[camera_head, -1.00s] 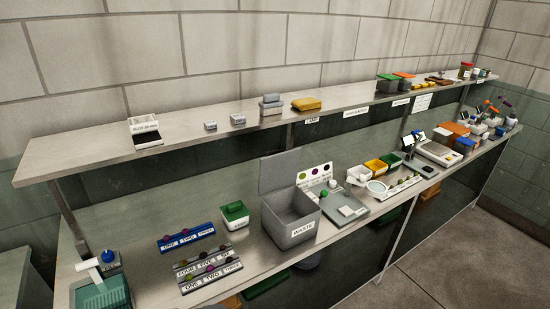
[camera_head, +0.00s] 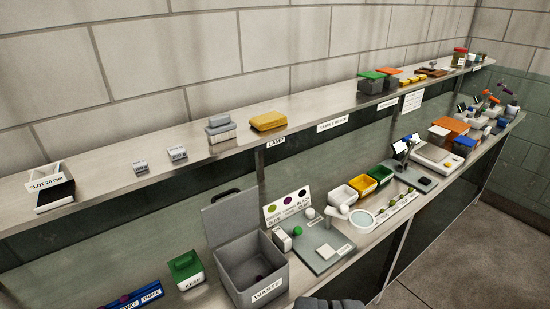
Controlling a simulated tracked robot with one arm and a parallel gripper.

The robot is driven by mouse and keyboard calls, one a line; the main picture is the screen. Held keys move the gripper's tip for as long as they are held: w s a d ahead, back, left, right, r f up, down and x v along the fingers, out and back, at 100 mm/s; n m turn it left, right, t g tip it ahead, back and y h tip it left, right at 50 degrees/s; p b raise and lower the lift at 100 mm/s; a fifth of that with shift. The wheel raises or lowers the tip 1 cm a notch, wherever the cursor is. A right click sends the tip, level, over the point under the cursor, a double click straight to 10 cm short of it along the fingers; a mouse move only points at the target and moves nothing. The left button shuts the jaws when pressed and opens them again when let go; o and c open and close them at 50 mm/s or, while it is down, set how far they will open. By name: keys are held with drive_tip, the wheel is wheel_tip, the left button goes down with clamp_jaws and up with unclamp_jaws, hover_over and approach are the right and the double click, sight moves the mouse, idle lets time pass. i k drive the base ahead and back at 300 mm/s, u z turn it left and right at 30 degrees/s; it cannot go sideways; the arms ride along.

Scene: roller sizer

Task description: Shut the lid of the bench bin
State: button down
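The bench bin (camera_head: 246,268) is a grey open-topped box labelled WASTE, on the lower bench at bottom centre. Its grey lid (camera_head: 231,216) stands up along the back edge, open, with a dark handle at its top. A small dark roundish thing shows inside the bin. A dark grey shape that looks like the top of my gripper (camera_head: 331,304) just enters at the bottom edge, right of the bin and apart from it in the picture. Its fingers are cut off by the frame.
A green-topped KEEP box (camera_head: 186,270) stands left of the bin. A sorting plate (camera_head: 322,240) and a labelled colour card (camera_head: 288,208) are close on its right. The upper shelf (camera_head: 105,167) runs above and behind the raised lid.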

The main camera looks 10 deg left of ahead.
sight(223, 221)
drive_tip(key=u, duration=0.1)
drive_tip(key=i, duration=1.35)
drive_tip(key=u, duration=0.5)
